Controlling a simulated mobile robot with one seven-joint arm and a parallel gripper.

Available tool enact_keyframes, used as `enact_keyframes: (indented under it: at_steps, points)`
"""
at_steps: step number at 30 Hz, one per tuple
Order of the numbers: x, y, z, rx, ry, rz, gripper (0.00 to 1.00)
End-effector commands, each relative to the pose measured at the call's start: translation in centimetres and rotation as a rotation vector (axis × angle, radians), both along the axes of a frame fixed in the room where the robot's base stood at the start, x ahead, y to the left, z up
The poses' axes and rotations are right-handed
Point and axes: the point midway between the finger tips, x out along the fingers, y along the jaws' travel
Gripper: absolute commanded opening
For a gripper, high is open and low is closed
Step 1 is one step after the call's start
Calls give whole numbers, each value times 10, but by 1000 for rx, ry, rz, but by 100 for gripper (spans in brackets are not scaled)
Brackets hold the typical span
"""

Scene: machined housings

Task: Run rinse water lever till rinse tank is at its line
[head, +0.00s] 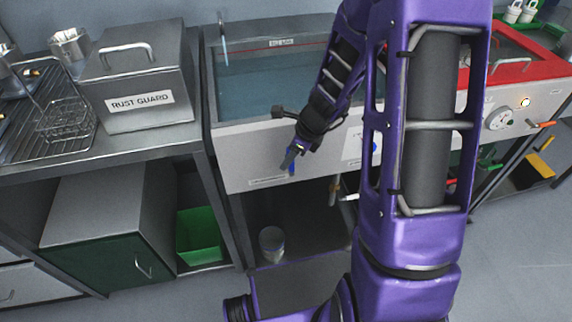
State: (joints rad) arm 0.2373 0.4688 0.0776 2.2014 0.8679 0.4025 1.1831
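The rinse tank (245,160) is a steel basin with a pale front panel, holding blue water (262,92). A thin reddish line runs along its back wall near a small label (281,43), and the water surface looks a little below that line. A spout (222,20) at the back left has a pale blue stream under it. A small blue lever handle (291,169) shows at the front panel. My gripper (293,157) is at this handle, in front of the panel. Its fingers are too small to tell whether they are closed on it. My arm hides the tank's right part.
A steel box marked RUST GUARD (140,100) and a wire basket (63,120) stand on the left counter. A red-rimmed tank (535,62) with a dial (498,118) and an orange-handled lever (541,124) is at right. A green bin (198,236) sits below the counter.

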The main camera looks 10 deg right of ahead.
Motion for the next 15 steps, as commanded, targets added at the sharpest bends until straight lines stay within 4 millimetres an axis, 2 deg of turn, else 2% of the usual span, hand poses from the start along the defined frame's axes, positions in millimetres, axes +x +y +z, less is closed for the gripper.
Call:
enact_keyframes:
  at_steps: [1, 6, 15]
  points:
    - [1, 2, -8, 1, 2, 1, 34]
    - [4, 5, -18, 0, 2, -1, 34]
    - [5, 6, -18, 0, 0, 0, 34]
